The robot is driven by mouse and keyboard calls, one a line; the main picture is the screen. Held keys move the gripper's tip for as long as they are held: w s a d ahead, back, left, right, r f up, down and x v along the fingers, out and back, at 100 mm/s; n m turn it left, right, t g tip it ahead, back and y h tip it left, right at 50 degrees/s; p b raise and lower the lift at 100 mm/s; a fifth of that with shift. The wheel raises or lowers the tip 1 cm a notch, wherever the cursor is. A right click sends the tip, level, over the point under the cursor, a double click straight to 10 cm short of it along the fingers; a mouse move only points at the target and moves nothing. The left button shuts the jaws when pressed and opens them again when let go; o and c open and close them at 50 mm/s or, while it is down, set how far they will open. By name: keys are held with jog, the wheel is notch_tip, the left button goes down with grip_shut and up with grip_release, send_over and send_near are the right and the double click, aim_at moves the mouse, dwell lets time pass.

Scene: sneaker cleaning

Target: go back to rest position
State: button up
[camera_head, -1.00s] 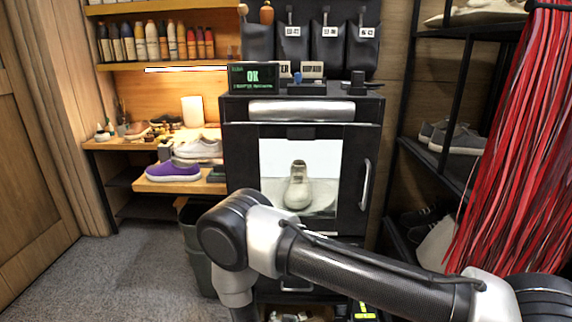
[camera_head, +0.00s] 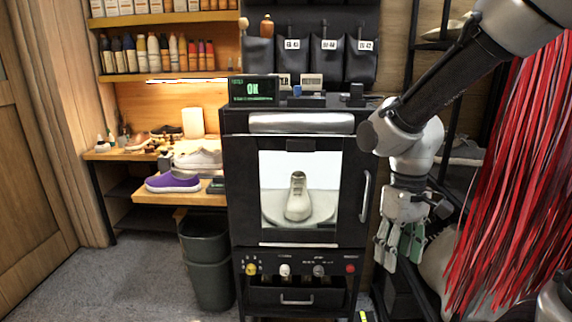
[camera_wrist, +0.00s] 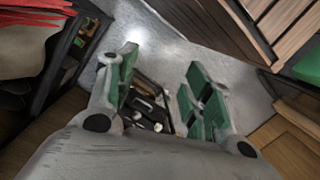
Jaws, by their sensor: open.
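My gripper (camera_head: 402,240) hangs pointing down at the right of the black cabinet in the head view, in front of the shelf rack. Its green-padded fingers are apart with nothing between them. In the wrist view my gripper (camera_wrist: 163,92) is also open and empty, with the floor and some dark items beyond it. My arm reaches in from the upper right of the head view.
A black cabinet (camera_head: 240,200) with a closed glass door holds a pale sneaker (camera_head: 298,197). A purple sneaker (camera_head: 173,182) sits on the wooden bench at left. Red strands (camera_head: 510,190) hang at right, close to my arm. A grey bin (camera_head: 207,262) stands left of the cabinet. Floor at left is clear.

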jog(key=s+d+r+m+t, duration=0.2)
jog(key=s+d+r+t, duration=0.1)
jog(key=d+r, duration=0.3)
jog(key=s+d+r+m+t, duration=0.2)
jog(key=s+d+r+t, duration=0.1)
jog(key=d+r, duration=0.3)
jog(key=shift+s+d+r, duration=0.3)
jog(key=shift+d+r, duration=0.1)
jog(key=shift+d, duration=0.35)
